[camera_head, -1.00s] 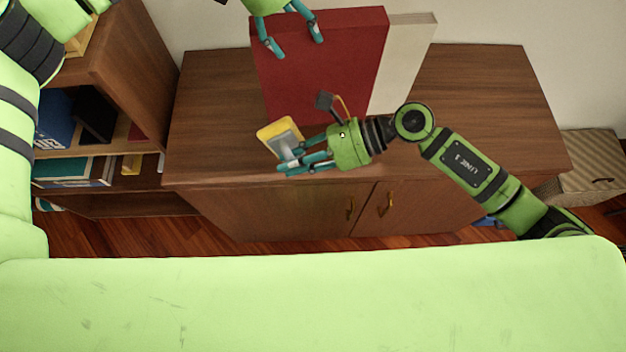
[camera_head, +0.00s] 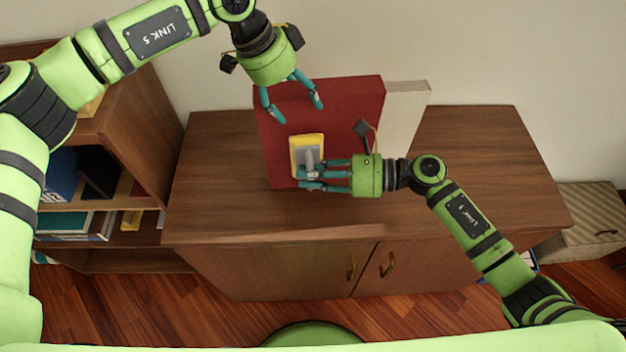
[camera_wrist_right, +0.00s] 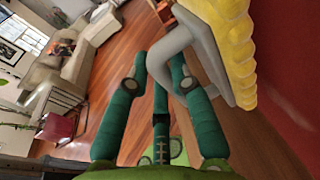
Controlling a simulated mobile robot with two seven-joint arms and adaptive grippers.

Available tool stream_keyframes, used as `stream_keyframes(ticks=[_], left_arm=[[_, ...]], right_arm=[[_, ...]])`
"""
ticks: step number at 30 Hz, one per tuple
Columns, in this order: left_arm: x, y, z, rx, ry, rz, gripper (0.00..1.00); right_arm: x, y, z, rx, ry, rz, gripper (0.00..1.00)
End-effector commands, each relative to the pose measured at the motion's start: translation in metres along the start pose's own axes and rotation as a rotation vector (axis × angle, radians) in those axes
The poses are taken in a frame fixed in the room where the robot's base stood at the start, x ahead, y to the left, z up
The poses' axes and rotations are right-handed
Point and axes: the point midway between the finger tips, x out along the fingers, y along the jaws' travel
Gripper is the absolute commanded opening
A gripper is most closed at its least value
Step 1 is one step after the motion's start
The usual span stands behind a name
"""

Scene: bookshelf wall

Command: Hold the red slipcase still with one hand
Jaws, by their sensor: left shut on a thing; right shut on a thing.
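The red slipcase (camera_head: 345,110) stands upright on the wooden cabinet, its broad front face towards me. My left gripper (camera_head: 295,113) is at its top left edge, shut on the slipcase, with fingers showing over its front. My right gripper (camera_head: 308,172) is shut on the grey handle of a yellow-headed brush (camera_head: 296,143), in front of the lower part of the slipcase. In the right wrist view, the yellow head (camera_wrist_right: 232,40) lies right against or very close to the red face (camera_wrist_right: 288,70); I cannot tell which. The brush and right gripper hide part of the slipcase.
A cream book or box (camera_head: 405,115) stands against the slipcase's right side. The cabinet top (camera_head: 480,160) is clear to the right and left. A bookshelf (camera_head: 150,130) rises on the left. A striped box (camera_head: 595,215) is at the far right.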

Motion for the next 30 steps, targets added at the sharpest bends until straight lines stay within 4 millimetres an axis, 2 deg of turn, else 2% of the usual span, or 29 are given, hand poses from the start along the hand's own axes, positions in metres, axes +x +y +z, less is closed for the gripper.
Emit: stream_keyframes(ticks=[1, 30], left_arm=[[0.0057, 0.0026, 0.0043, -0.002, -0.012, 0.011, 0.26], [0.0057, 0.0026, 0.0044, -0.001, -0.012, 0.011, 0.26]], right_arm=[[0.0005, -0.0009, 0.0001, -0.001, -0.001, 0.001, 0.00], [0.0016, -0.0062, 0.0001, -0.001, 0.000, 0.000, 0.00]])
